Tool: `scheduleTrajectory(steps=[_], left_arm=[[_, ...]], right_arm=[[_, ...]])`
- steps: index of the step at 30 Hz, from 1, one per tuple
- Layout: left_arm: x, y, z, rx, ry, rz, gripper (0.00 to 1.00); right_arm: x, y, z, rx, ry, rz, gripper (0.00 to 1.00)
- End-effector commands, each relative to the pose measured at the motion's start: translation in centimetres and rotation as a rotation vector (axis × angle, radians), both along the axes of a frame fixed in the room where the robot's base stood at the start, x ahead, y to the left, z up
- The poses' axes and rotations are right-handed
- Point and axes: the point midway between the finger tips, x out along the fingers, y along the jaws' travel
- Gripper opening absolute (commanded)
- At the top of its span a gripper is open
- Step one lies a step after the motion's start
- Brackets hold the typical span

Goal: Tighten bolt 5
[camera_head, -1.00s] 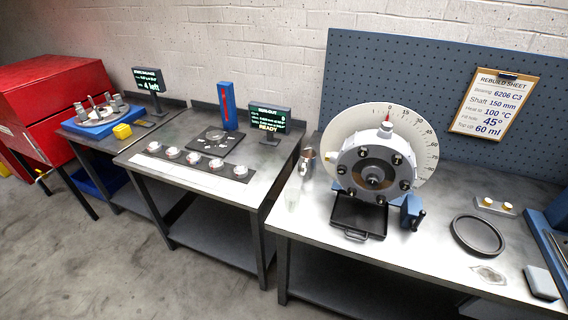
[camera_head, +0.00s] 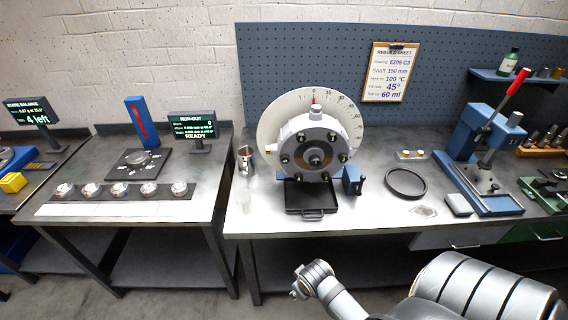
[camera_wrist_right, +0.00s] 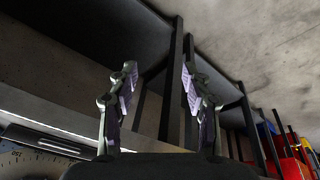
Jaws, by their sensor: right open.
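The grey round housing (camera_head: 314,148) stands upright on the right-hand workbench, in front of a white degree dial (camera_head: 272,122). Several dark bolts sit in a ring on its face around a central shaft (camera_head: 316,161); I cannot read which is bolt 5. My right arm (camera_head: 336,296) reaches in at the lower right of the head view, in front of and below the bench, apart from the housing. In the right wrist view my right gripper (camera_wrist_right: 158,82) is open, its two fingers apart with nothing between them. My left gripper is in neither current view.
A black tray (camera_head: 306,197) lies under the housing, with a blue block (camera_head: 352,181) beside it. A black ring (camera_head: 406,183) and a blue press with a red lever (camera_head: 484,140) are to the right. A metal cup (camera_head: 245,160) is left. The bench front edge is close to my arm.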

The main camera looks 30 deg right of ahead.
Motion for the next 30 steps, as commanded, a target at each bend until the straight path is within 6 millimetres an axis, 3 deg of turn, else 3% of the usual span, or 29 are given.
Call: scheduleTrajectory(steps=[4, 14, 19, 24, 30], left_arm=[[0.0, 0.0, 0.1, 0.0, 0.0, 0.0, 0.49], [-0.7, -0.3, 0.0, -0.004, 0.011, 0.001, 0.49], [-0.7, -0.4, 0.0, -0.005, 0.011, 0.002, 0.49], [-0.8, -0.5, 0.0, -0.006, 0.012, 0.002, 0.49], [-0.8, -0.5, 0.0, -0.006, 0.012, 0.002, 0.49]], right_arm=[[1.9, -1.1, 7.8, -0.147, -0.088, 0.153, 0.49], [8.3, -7.3, 15.7, -0.884, -0.091, 0.743, 0.49], [12.4, -8.9, 20.1, -1.441, 0.164, 1.167, 0.49], [16.1, -7.5, 23.7, -1.95, 0.63, 1.567, 0.49], [18.0, -5.7, 25.1, -2.18, 0.954, 1.745, 0.49]])
